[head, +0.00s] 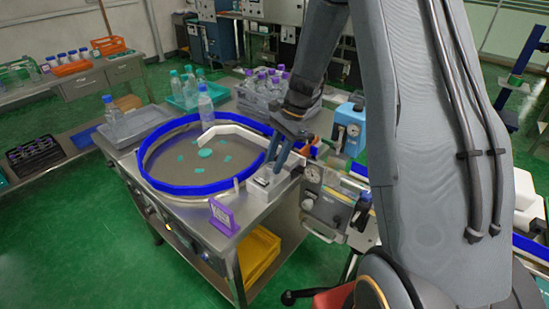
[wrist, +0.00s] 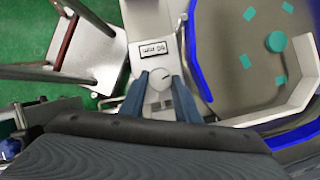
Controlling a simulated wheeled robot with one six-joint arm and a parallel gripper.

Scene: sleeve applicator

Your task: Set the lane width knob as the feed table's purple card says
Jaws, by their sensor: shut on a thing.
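The purple card (head: 221,213) stands at the front edge of the feed table (head: 180,202); its print is too small to read. At the table's right corner is a pale metal box (head: 262,190). In the wrist view the round, pale lane width knob (wrist: 157,84) sits on this box, below a small label plate (wrist: 154,50) that I cannot read surely. My gripper (head: 276,168) points down over the box. In the wrist view its two blue-grey fingers (wrist: 158,92) are shut on the knob, one on each side. The knob's setting is unclear.
A round turntable with a blue rim (head: 165,188) and a white guide (head: 228,130) lies left of my gripper. A bottle (head: 205,104) stands behind it. A grey dial unit (head: 328,200) is close on the right. A crate of purple-capped bottles (head: 262,95) stands behind.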

